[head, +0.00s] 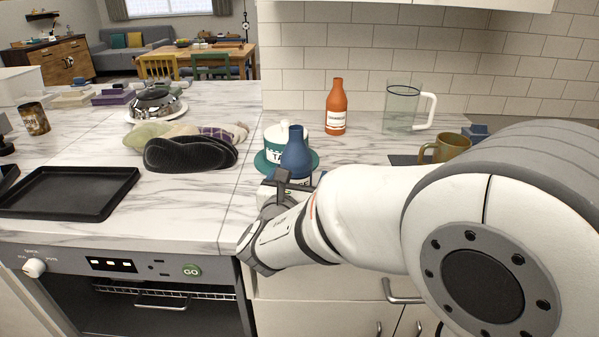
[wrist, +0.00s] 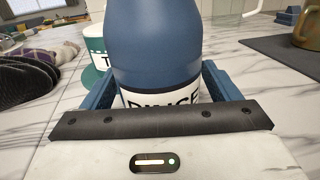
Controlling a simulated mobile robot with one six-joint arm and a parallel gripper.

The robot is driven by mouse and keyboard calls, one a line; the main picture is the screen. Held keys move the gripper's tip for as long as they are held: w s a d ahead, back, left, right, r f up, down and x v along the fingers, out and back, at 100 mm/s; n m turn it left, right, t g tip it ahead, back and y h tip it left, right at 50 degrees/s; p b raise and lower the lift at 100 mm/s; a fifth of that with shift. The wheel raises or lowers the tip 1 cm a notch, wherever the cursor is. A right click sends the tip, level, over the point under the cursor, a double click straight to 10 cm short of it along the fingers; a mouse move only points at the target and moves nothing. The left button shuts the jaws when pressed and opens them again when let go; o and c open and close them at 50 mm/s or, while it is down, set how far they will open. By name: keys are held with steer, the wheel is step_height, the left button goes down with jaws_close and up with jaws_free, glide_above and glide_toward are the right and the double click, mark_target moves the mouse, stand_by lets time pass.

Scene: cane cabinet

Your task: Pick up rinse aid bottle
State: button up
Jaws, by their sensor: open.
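The rinse aid bottle is dark blue with a white label reading "RINSE". In the head view the bottle (head: 296,152) stands upright on the marble counter near its front edge, its lower part hidden by my arm. In the wrist view the bottle (wrist: 155,50) fills the middle, very close. My gripper (wrist: 155,88) is open, with one blue finger on each side of the bottle's lower part. I cannot tell whether the fingers touch it. In the head view my gripper (head: 285,185) is partly hidden behind my wrist.
A white and teal canister (head: 275,137) on a teal saucer stands just behind the bottle. An orange bottle (head: 336,108), a glass pitcher (head: 401,108) and an amber mug (head: 450,147) stand farther back and right. Black oven mitts (head: 190,153) and a black tray (head: 70,192) lie left.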

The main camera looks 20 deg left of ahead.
steer(key=shift+w, duration=0.1)
steer(key=c, duration=1.3)
